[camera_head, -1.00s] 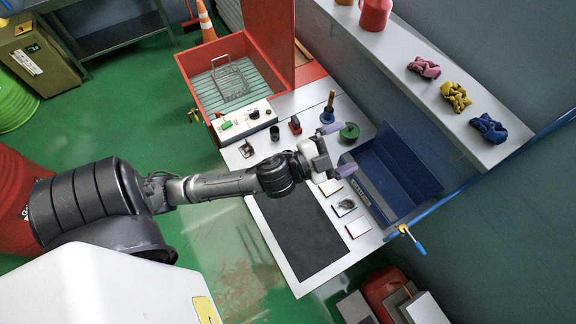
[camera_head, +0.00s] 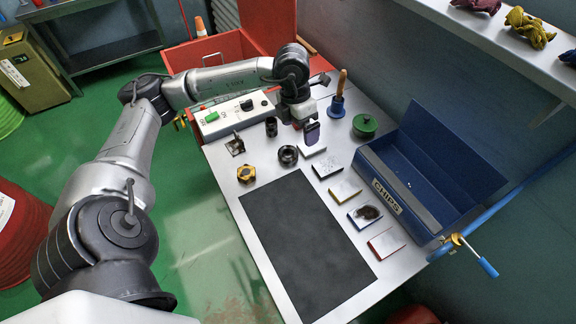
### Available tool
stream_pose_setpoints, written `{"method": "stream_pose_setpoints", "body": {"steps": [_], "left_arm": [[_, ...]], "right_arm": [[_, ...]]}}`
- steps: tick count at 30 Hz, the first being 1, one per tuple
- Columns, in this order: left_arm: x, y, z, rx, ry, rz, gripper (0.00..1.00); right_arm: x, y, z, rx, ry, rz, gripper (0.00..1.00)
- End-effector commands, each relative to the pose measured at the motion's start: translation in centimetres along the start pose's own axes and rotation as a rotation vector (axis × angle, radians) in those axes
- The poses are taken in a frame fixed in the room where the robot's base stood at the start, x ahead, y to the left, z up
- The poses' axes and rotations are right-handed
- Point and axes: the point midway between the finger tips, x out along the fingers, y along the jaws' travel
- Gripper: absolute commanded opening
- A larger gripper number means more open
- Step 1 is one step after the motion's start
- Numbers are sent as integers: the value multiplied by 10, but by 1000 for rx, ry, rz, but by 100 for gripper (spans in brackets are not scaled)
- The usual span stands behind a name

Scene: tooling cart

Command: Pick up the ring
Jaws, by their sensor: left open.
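A black ring (camera_head: 288,155) lies on the light grey cart top, just above the dark mat. My left gripper (camera_head: 305,128) points down over the cart top, a little above and to the right of the ring in the picture. It is open, and one purple finger pad shows; the other finger is mostly hidden. It is apart from the ring, with nothing seen between its fingers. My right gripper is out of the picture.
A small black cylinder (camera_head: 271,127), a yellow part (camera_head: 246,173) and a control box (camera_head: 234,114) are near the ring. Several small plates lie beside the blue CHIPS box (camera_head: 425,175). A wooden-handled tool (camera_head: 337,103) and green knob (camera_head: 364,125) stand behind. The dark mat (camera_head: 305,245) is clear.

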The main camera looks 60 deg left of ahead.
Motion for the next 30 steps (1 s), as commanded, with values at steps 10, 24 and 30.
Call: {"method": "stream_pose_setpoints", "body": {"steps": [10,24,30], "left_arm": [[19,44,-8,-73,38,165,97],[75,52,-10,-70,35,161,97],[81,53,-10,-70,36,160,97]], "right_arm": [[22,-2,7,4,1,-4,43],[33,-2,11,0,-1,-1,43],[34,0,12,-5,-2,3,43]]}}
